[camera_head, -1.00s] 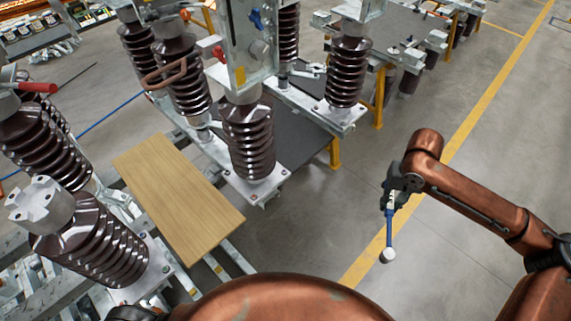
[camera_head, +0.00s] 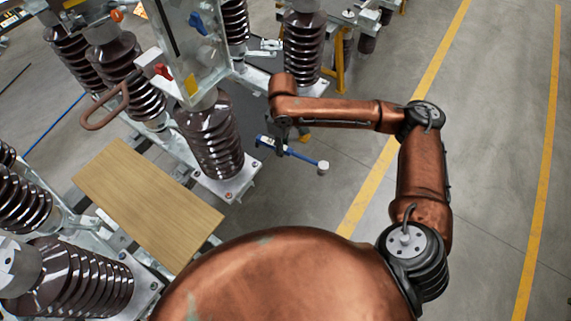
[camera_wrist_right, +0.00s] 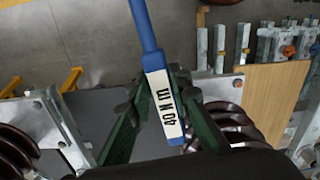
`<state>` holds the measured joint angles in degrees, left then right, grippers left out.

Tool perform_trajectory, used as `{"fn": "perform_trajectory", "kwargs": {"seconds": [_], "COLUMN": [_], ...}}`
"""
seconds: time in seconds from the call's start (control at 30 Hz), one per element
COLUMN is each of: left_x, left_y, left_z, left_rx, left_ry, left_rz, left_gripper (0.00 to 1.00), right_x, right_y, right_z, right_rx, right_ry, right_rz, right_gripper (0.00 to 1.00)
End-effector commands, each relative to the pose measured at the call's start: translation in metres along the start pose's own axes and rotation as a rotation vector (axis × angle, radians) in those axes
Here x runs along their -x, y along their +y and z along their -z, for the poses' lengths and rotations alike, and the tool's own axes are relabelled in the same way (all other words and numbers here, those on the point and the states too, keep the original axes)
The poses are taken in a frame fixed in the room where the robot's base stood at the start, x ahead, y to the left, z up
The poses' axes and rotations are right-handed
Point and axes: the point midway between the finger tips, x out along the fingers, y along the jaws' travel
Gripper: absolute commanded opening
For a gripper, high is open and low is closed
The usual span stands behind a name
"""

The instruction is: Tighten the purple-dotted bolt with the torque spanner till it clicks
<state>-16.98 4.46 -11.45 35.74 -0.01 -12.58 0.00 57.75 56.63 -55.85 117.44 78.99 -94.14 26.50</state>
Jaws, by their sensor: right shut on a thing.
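My right gripper (camera_head: 281,139) is shut on the torque spanner (camera_head: 302,156), which has a blue handle and a white round end. The spanner is held in the air beside the base plate (camera_head: 238,179) of the middle brown insulator (camera_head: 212,140). In the right wrist view the spanner (camera_wrist_right: 166,97) shows a white label reading 40 N m, between the green fingers of my right gripper (camera_wrist_right: 160,115). Small bolts (camera_head: 228,195) sit on the base plate; I cannot make out a purple dot on any of them. My left gripper is not in view.
A wooden board (camera_head: 148,200) lies on the frame at left. More ribbed insulators (camera_head: 75,280) stand around it. A brown loop handle (camera_head: 105,108) juts out above the board. The floor with yellow lines (camera_head: 539,160) is clear at right.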

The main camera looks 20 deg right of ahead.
Motion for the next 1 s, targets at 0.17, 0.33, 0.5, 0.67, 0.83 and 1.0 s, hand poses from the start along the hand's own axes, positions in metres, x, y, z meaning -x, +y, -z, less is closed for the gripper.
{"fn": "perform_trajectory", "kwargs": {"seconds": [0.17,0.33,0.5,0.67,0.83,1.0], "left_x": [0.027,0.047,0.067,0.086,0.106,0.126], "left_y": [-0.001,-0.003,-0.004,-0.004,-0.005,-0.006], "left_z": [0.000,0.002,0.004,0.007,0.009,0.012], "left_rx": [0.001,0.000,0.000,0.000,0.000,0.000], "left_ry": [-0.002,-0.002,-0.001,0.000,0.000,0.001], "left_rz": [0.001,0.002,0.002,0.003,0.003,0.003], "left_gripper": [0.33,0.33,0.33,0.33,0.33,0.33], "right_x": [-0.004,-0.015,-0.025,-0.035,-0.046,-0.056], "right_y": [0.000,0.000,-0.002,-0.004,-0.009,-0.015], "right_z": [0.001,-0.001,-0.003,-0.007,-0.012,-0.019], "right_rx": [0.381,0.756,1.133,1.492,1.876,2.266], "right_ry": [0.004,0.008,0.011,0.010,0.007,0.003], "right_rz": [0.002,0.001,-0.002,-0.007,-0.012,-0.017], "right_gripper": [0.00,0.00,0.00,0.00,0.00,0.00]}}
